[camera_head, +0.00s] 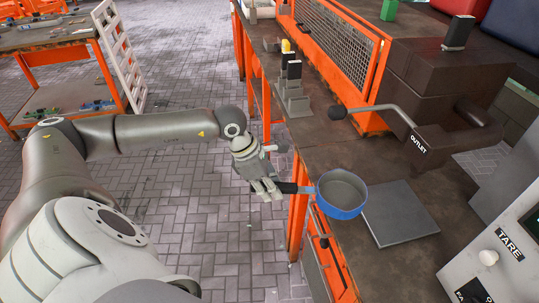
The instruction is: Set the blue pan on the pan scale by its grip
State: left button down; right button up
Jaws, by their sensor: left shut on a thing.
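The blue pan (343,211) is in the head view, right of centre, with a grey inside and a dark grip (298,188) pointing left. My left gripper (270,191) is shut on the pan's grip. The pan is at the left edge of the pan scale's flat grey plate (402,215), overlapping it slightly in the picture. I cannot tell whether the pan touches the bench or hangs above it. The scale's plate is bare. My right gripper is not in view.
A white panel with a TARE label (510,247) stands right of the plate. A dark machine marked OUTLET (419,145) with a black-knobbed lever is behind. An orange mesh guard (333,45) and a grey block holder (292,98) stand further back on the bench (325,155).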

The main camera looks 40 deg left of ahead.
aim_at(334, 199)
pick_arm(q)
jog(key=w+d, duration=0.2)
jog(key=shift+d+p, duration=0.35)
jog(key=shift+p, duration=0.05)
jog(key=shift+w+d+f, duration=0.1)
jog(key=shift+w+d, duration=0.65)
jog(key=shift+d, duration=0.25)
jog(key=w+d, duration=0.1)
jog(key=d, duration=0.1)
jog(key=w+d+p, duration=0.1)
jog(key=w+d, duration=0.1)
jog(key=shift+f, duration=0.15)
jog(key=w+d, duration=0.2)
jog(key=d, duration=0.1)
jog(key=w+d, duration=0.1)
jog(key=shift+w+d+f, duration=0.25)
jog(key=shift+d, duration=0.05)
notch_tip(334, 199, down, 2)
jog(key=shift+f+b, duration=0.1)
jog(key=shift+b, duration=0.65)
jog(key=shift+f, duration=0.2)
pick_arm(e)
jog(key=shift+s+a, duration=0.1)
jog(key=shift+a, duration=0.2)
pick_arm(q)
jog(key=c, duration=1.2)
grip_release()
